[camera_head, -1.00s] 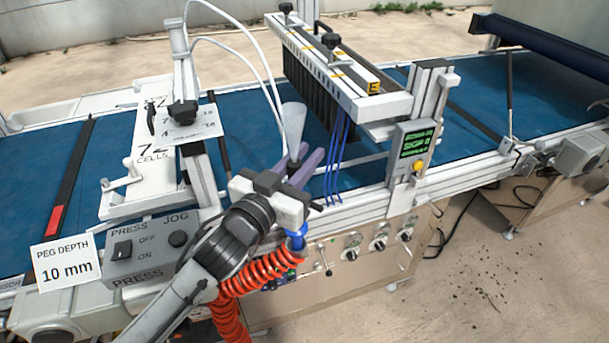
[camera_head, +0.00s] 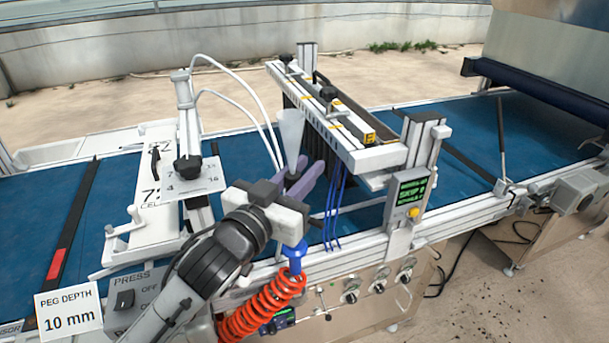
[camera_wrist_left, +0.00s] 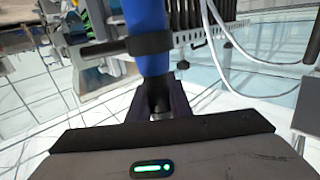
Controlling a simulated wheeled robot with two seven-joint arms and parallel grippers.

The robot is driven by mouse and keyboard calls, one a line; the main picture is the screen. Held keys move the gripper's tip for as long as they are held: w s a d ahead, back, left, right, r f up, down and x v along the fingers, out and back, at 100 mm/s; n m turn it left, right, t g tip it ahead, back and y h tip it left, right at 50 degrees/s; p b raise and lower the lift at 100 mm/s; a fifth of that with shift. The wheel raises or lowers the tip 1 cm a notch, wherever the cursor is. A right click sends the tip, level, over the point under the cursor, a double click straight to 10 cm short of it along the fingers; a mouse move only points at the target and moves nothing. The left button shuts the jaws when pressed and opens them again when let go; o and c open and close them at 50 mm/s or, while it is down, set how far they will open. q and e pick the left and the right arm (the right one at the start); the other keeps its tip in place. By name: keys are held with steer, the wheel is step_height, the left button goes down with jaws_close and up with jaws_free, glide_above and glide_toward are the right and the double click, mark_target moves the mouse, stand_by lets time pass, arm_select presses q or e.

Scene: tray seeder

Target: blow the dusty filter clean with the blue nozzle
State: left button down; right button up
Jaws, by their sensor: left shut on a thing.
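My left gripper (camera_head: 303,178) has purple fingers and is shut on the blue nozzle (camera_head: 294,252), whose lower end shows beneath the gripper, joined to an orange coiled hose (camera_head: 262,308). In the left wrist view the blue nozzle (camera_wrist_left: 146,25), with a black band, stands up from between the fingers (camera_wrist_left: 156,105). In the head view a pale grey cone (camera_head: 290,135) widens upward from near the fingers, close to the left end of the seeder bar; I cannot tell whether it is an air jet. I cannot make out the dusty filter. My right gripper is out of view.
The seeder bar (camera_head: 335,130) spans the blue belt (camera_head: 240,145) with thin blue tubes below it. A post with a green display (camera_head: 412,190) stands to the right. White hoses (camera_head: 235,85) arch behind the gripper. A "PEG DEPTH 10 mm" card (camera_head: 68,313) is at lower left.

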arm_select(q)
steer(key=shift+r, duration=2.35)
